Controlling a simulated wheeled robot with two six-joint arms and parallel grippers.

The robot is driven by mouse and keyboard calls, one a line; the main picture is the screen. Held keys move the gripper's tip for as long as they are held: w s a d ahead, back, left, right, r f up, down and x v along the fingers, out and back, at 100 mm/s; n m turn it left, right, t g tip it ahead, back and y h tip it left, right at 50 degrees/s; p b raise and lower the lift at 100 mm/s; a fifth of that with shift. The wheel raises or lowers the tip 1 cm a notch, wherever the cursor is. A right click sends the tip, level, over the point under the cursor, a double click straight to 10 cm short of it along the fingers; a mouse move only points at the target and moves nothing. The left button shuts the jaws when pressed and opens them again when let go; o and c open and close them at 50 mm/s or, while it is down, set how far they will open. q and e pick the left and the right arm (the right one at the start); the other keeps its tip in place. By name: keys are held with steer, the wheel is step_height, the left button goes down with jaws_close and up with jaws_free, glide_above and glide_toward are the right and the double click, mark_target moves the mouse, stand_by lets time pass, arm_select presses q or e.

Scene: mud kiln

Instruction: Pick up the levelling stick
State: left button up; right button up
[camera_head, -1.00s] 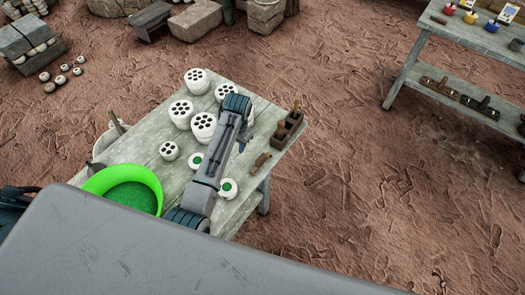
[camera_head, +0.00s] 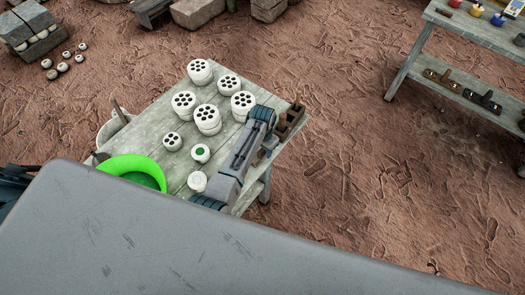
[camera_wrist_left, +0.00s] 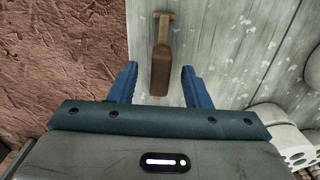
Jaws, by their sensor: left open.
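The levelling stick (camera_wrist_left: 161,57), a brown wooden piece with a lighter T-shaped end, lies on the grey plank table (camera_wrist_left: 215,50) near its edge in the left wrist view. In the head view my left arm hides most or all of it. My left gripper (camera_wrist_left: 159,72) is open, with one blue finger on each side of the stick's near end. I see a gap on both sides and no grip on it. In the head view my left gripper (camera_head: 263,153) is over the table's right side, partly hidden by its arm. My right gripper is out of view.
Several white perforated briquettes (camera_head: 207,117) stand on the table (camera_head: 172,90). Two white pots (camera_head: 200,153) and a green bowl (camera_head: 135,166) are nearer. A dark wooden block with upright handles (camera_head: 290,120) stands at the right edge. Open ground lies to the right.

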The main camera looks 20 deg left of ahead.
arm_select(q)
steer(key=shift+f, duration=1.1)
steer(key=c, duration=0.9)
steer(key=shift+c, duration=0.2)
steer(key=shift+r, duration=0.2)
